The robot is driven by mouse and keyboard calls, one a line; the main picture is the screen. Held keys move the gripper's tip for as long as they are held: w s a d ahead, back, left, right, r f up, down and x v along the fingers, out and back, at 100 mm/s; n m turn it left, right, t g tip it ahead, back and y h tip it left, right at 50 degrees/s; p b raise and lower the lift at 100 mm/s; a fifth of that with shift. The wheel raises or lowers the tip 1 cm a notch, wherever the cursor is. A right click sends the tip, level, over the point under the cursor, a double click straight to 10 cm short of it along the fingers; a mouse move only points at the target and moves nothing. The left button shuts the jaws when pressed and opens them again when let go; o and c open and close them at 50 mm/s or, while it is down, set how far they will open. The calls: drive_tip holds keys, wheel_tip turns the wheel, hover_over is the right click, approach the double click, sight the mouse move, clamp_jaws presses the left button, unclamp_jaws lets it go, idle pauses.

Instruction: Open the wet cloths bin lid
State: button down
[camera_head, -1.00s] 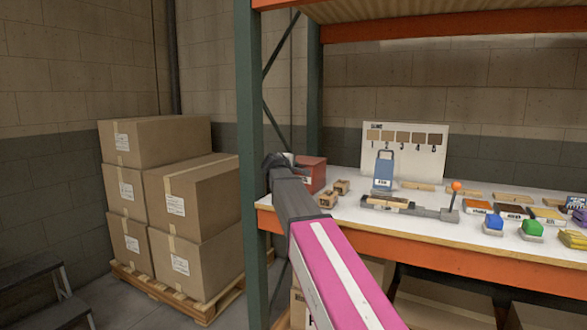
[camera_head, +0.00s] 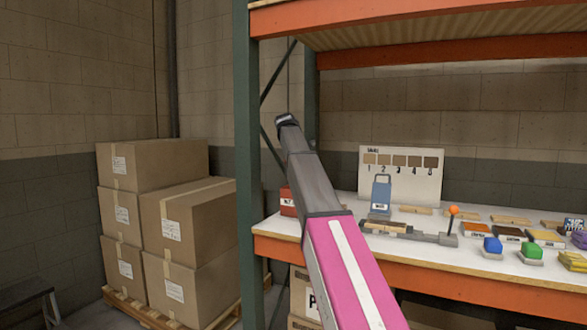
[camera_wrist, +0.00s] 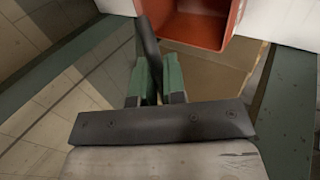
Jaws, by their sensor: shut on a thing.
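The red wet cloths bin (camera_head: 288,203) stands at the left end of the white shelf, partly hidden behind my arm. In the wrist view the red bin (camera_wrist: 196,30) shows at the top, and I see into its open inside. My gripper (camera_wrist: 155,78) has green fingers shut on a thin dark piece, which looks like the bin's lid (camera_wrist: 148,42) seen nearly edge-on. In the head view my gripper (camera_head: 286,120) is raised well above the bin, and what it holds is too small to make out there.
A green rack post (camera_head: 249,150) stands left of my arm, with stacked cardboard boxes (camera_head: 160,215) beyond it. A blue caddy (camera_head: 381,195), a sample board (camera_head: 401,173) and a lever with an orange knob (camera_head: 453,211) are to the right. The upper shelf (camera_head: 440,48) hangs above.

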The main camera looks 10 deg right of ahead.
drive_tip(key=w+d+r, duration=0.3)
drive_tip(key=w+d, duration=0.2)
drive_tip(key=w, duration=0.2)
drive_tip(key=w+d+r+g+y, duration=0.1)
drive_tip(key=w+d+r, duration=0.2)
drive_tip(key=w+d, duration=0.2)
drive_tip(key=shift+w+d+r+g, duration=0.3)
drive_tip(key=shift+w+d+r, duration=0.1)
drive_tip(key=shift+w, duration=1.05)
drive_tip(key=c, duration=1.2)
unclamp_jaws()
drive_tip(key=v, duration=1)
drive_tip(key=shift+s+r, duration=0.2)
drive_tip(key=shift+r, duration=0.15)
